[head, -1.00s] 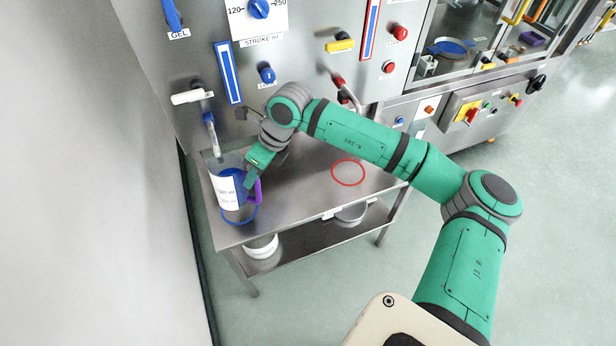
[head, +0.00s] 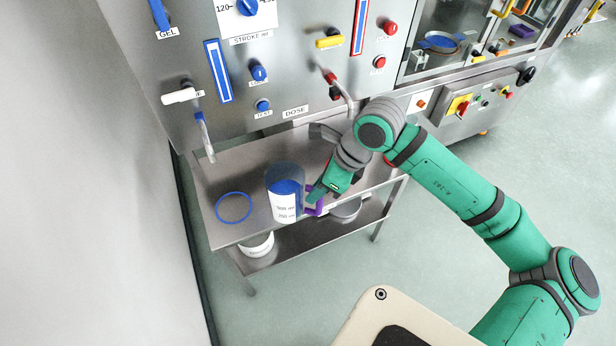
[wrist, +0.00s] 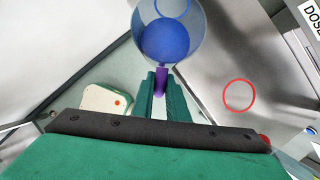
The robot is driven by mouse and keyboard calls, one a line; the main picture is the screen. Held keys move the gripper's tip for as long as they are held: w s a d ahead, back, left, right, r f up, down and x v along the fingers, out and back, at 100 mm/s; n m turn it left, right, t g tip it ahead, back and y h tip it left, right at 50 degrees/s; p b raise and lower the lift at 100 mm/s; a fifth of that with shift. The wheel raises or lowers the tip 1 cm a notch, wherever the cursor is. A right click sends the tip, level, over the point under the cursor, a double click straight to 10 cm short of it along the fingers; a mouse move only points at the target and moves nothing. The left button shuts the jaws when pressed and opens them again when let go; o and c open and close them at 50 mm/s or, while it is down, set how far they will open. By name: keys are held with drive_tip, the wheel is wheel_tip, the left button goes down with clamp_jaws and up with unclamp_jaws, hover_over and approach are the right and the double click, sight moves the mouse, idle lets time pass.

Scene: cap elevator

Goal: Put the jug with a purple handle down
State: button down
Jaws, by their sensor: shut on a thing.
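The jug (head: 284,207) is clear, with blue contents, a white label with markings and a purple handle (head: 314,208). My gripper (head: 317,194) is shut on the handle, at the jug's right side in the head view. The jug looks upright over the steel bench (head: 228,170), near its front edge; I cannot tell whether its base is clear of the top. In the wrist view the jug (wrist: 167,38) is at the top, with the handle (wrist: 161,80) between the fingers. A blue ring (head: 233,207) lies left of the jug. A red ring (wrist: 239,95) is at right in the wrist view; my arm seems to hide it in the head view.
A bent spout (head: 205,140) hangs over the bench at left, and another (head: 340,90) is near my wrist. The machine panel with knobs stands behind. A white tub (head: 257,245) and a metal pan (head: 346,210) are on the lower shelf.

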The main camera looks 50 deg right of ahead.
drive_tip(key=s+r, duration=0.1)
drive_tip(key=s, duration=0.4)
drive_tip(key=w+d+f, duration=0.8)
drive_tip(key=d+f, duration=0.3)
drive_tip(key=f, duration=0.1)
drive_tip(key=shift+w+d+f, duration=0.3)
drive_tip(key=c, duration=1.7)
unclamp_jaws()
drive_tip(key=shift+f, duration=0.15)
drive_tip(key=shift+c, duration=0.2)
